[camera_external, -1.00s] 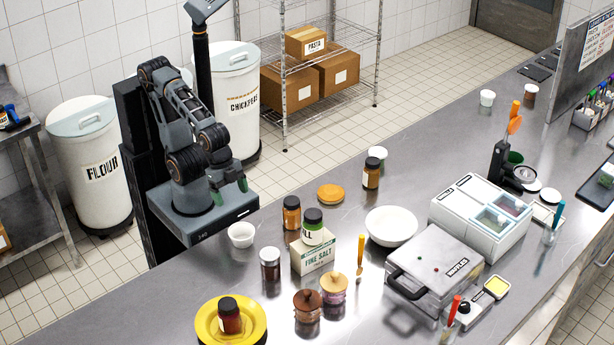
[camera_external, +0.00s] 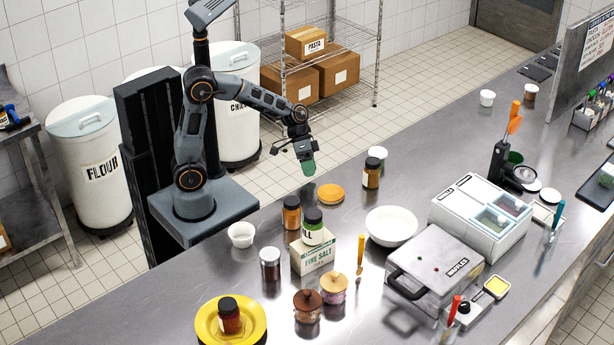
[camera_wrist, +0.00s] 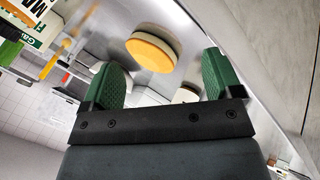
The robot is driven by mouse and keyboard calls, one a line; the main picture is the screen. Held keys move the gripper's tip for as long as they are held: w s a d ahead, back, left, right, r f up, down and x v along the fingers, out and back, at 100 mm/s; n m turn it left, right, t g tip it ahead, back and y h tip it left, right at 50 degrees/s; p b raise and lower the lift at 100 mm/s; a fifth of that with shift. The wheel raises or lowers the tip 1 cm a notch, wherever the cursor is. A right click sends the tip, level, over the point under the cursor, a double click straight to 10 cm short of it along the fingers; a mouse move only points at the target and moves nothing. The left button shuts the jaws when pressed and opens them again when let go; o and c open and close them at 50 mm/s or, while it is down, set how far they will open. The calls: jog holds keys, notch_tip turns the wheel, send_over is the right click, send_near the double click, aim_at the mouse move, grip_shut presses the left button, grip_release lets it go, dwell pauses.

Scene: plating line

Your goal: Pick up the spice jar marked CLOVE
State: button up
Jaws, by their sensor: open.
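No label reading CLOVE can be made out in either view. Several spice jars stand on the steel counter. One jar with a black lid and orange-brown contents (camera_external: 291,213) stands left of the salt box, and another (camera_external: 371,173) stands farther back.
The salt box (camera_external: 314,257) and two lidded pots (camera_external: 307,307) crowd the middle front. A round orange-topped disc (camera_external: 330,194) lies near my gripper; it also shows in the wrist view (camera_wrist: 152,52). A white bowl (camera_external: 391,225) and waffle maker (camera_external: 435,268) stand to the right.

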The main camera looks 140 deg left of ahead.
jog(key=s+a+r+m+t+y, duration=0.15)
jog(key=a+t, duration=0.25)
jog(key=a, duration=0.6)
jog(key=m+t+y, duration=0.2)
jog(key=m+t, duration=0.1)
jog(key=m, duration=0.3)
send_near(371, 160)
jog(key=shift+m+g, duration=0.3)
jog(key=shift+m, duration=0.05)
jog(key=p+x, duration=0.4)
jog(key=x, duration=0.6)
jog(key=shift+w+a+f, duration=0.1)
jog(key=shift+w+f, duration=0.15)
jog(key=shift+w, duration=0.25)
jog(key=c, duration=1.1)
